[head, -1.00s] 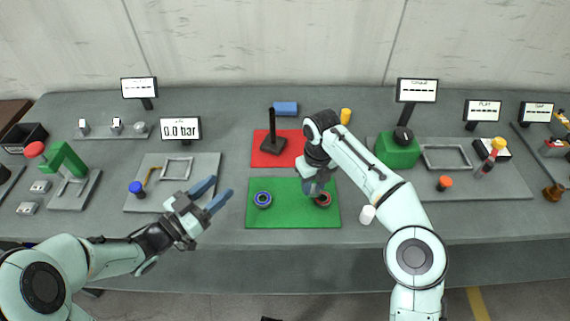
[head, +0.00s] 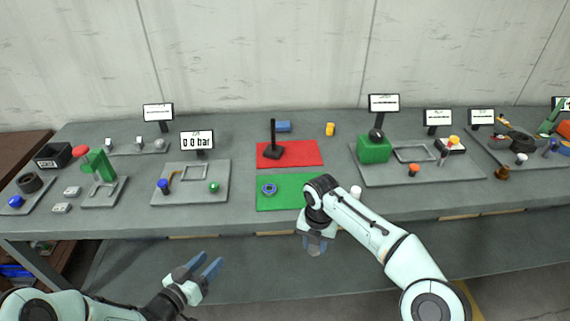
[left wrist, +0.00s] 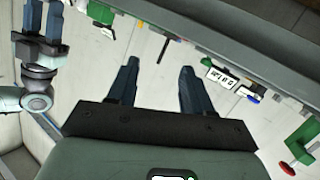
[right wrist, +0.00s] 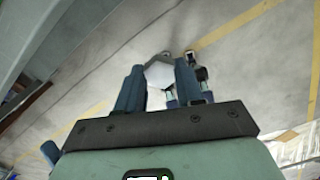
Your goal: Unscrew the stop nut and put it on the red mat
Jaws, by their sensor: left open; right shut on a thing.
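My right gripper (head: 314,245) hangs in front of the bench's front edge. In the right wrist view a pale grey hexagonal piece (right wrist: 160,72), which looks like a nut, sits between its fingers. My left gripper (head: 200,268) is open and empty, also in front of the bench; its spread fingers show in the left wrist view (left wrist: 155,85). The red mat (head: 308,147) carries a black post on a square base (head: 274,141). The green mat (head: 290,199) lies in front of it with a blue ring (head: 269,189); its right part is hidden by my right arm.
A white cylinder (head: 356,191) stands right of the green mat. A grey plate with a green block (head: 374,149) is further right. Left are a plate with a blue knob (head: 163,187) and a 0.0 bar display (head: 197,141). The red mat's right half is bare.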

